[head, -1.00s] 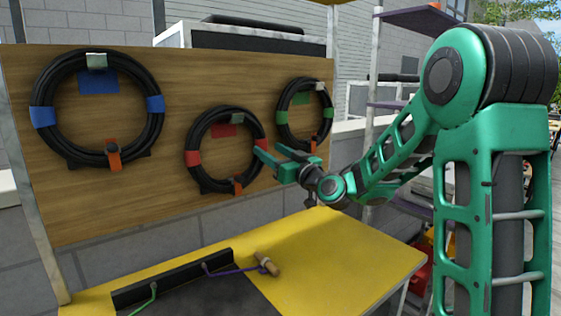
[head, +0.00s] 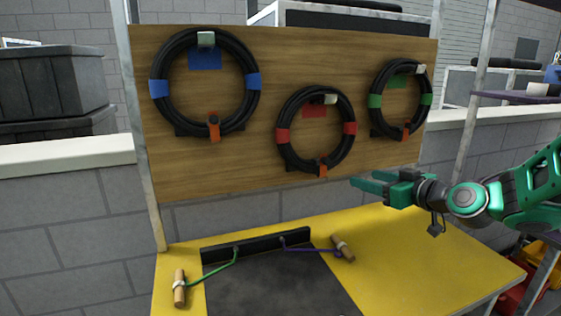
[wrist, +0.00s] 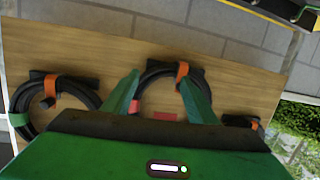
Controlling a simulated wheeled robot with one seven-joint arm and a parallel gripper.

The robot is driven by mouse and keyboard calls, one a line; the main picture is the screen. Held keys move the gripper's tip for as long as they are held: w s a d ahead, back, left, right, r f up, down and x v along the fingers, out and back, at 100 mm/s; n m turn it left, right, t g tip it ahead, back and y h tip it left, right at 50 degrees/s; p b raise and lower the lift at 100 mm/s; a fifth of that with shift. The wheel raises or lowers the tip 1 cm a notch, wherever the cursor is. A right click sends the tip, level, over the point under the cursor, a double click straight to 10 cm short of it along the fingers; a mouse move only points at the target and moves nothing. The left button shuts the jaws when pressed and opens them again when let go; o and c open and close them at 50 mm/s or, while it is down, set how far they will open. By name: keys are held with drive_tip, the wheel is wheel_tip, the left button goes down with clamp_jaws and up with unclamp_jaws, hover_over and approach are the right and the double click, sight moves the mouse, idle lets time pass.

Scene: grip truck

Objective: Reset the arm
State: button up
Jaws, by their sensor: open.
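My green gripper (head: 374,182) is open and empty. In the head view it points left, below the board's lower right edge and above the yellow table. In the wrist view its two fingers (wrist: 160,98) stand apart, with the red-banded coil seen beyond and between them. Three black cable coils hang on the wooden board: a blue-banded coil (head: 158,105) at left, a red-banded coil (head: 281,137) in the middle and a green-banded coil (head: 427,99) at right. Each has an orange strap at its bottom.
The yellow table (head: 440,262) stands below the board (head: 280,60). On it are a black mat (head: 280,285), a green cord with a wooden handle (head: 180,288) and a purple cord with a handle (head: 342,248). Red and yellow bins (head: 540,260) are at lower right.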

drive_tip(key=s+d+f+m+g+h, duration=0.2)
drive_tip(key=s+d+f+g+h, duration=0.15)
drive_tip(key=s+d+f, duration=0.35)
drive_tip(key=s+d+f+m+g+h, duration=0.25)
drive_tip(key=s+f+g, duration=0.2)
drive_tip(key=s, duration=0.45)
drive_tip(key=s+d+m+g, duration=0.3)
drive_tip(key=s, duration=0.8)
drive_tip(key=s+d+f+m+g, duration=0.1)
drive_tip(key=s+d+m+g, duration=0.2)
drive_tip(key=s, duration=0.7)
drive_tip(key=shift+s+f+m, duration=0.3)
drive_tip(key=shift+s+m, duration=0.1)
drive_tip(key=shift+m, duration=0.35)
drive_tip(key=shift+w+f+h, duration=0.25)
drive_tip(key=shift+w+h, duration=0.05)
drive_tip(key=shift+w, duration=0.35)
